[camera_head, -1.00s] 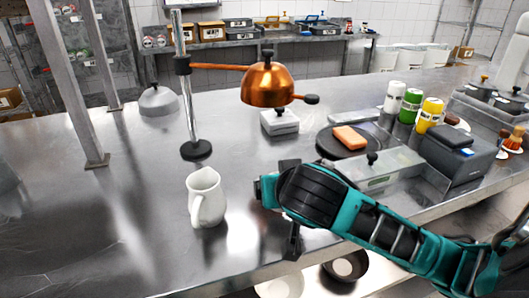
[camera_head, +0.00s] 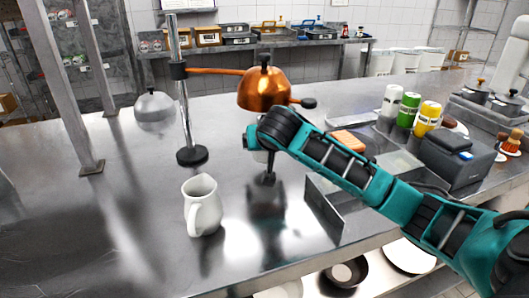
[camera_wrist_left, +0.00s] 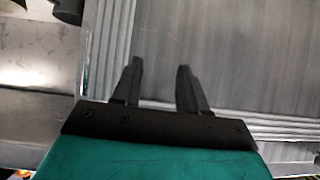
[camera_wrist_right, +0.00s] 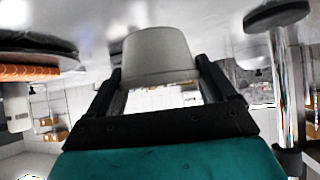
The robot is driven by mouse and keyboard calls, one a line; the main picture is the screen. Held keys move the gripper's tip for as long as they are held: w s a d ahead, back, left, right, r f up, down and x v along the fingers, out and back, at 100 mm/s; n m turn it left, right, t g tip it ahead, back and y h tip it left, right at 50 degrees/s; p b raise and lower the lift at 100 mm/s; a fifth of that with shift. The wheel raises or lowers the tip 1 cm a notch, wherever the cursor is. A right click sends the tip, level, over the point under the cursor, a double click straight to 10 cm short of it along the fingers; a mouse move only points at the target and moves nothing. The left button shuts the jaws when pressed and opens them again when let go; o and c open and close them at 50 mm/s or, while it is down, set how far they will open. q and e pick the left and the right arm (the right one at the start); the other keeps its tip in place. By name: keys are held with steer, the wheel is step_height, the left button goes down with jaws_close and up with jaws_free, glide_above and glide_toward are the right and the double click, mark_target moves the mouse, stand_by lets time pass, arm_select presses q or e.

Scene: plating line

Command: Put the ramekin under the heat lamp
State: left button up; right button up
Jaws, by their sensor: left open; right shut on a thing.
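The ramekin (camera_wrist_right: 158,55) is pale and plain. In the right wrist view it sits between the two fingers of my right gripper (camera_wrist_right: 157,80), which is shut on it. In the head view my arm mostly hides the ramekin; my right gripper (camera_head: 266,170) is over the counter, below and in front of the lamp. The heat lamp has a copper dome (camera_head: 264,90) on an arm from a metal post (camera_head: 183,100) with a round black base. The post also shows in the right wrist view (camera_wrist_right: 281,85). My left gripper (camera_wrist_left: 158,75) is open and empty, facing ridged metal.
A white pitcher (camera_head: 203,207) stands left of my right gripper. A grey dome (camera_head: 155,108) is behind the lamp post. An orange block (camera_head: 348,141), several bottles (camera_head: 408,110) and a dark box (camera_head: 452,160) are to the right. The left counter is mostly clear.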

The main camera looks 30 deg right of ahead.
steer(key=shift+w+d, duration=0.2)
steer(key=shift+w, duration=0.3)
steer(key=shift+f, duration=1.7)
steer(key=shift+f+b, duration=0.15)
steer(key=shift+b, duration=0.15)
steer(key=o, duration=1.1)
